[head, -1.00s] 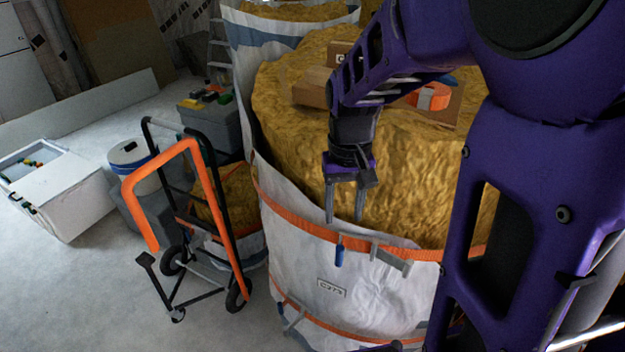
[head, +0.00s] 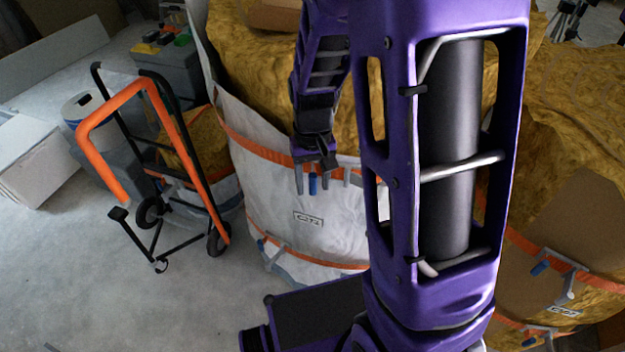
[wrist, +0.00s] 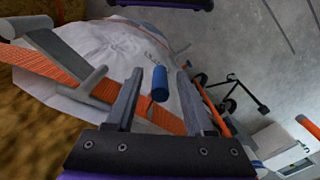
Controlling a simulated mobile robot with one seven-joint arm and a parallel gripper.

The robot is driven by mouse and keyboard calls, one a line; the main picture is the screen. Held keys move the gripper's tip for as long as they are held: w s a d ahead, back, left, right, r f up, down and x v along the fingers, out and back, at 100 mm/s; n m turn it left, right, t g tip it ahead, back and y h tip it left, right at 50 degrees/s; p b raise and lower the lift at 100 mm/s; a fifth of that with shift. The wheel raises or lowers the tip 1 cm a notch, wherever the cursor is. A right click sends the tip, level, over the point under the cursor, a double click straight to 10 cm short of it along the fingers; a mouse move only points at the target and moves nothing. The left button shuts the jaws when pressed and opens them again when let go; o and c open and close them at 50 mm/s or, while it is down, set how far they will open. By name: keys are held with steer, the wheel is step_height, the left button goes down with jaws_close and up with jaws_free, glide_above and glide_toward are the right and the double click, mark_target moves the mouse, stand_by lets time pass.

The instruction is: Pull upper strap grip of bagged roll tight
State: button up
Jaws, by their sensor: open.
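The bagged roll is a yellow roll in a white bag (head: 345,225) with an orange upper strap (head: 255,147) around its top. The blue upper strap grip (head: 312,188) hangs at the front of this strap. In the wrist view the blue grip (wrist: 159,85) shows between my two grey fingers, with the orange strap (wrist: 58,73) crossing to the left. My gripper (head: 311,176) is open and points down at the grip, one finger to each side of it. It also shows in the wrist view (wrist: 158,95). I cannot tell whether the fingers touch the grip.
A lower orange strap (head: 318,260) runs around the bag. A black hand truck with an orange frame (head: 170,110) stands close on the left. Another strapped roll (head: 560,215) stands at the right. The floor (head: 90,270) at front left is clear.

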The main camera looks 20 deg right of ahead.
jaws_close()
stand_by(1.3)
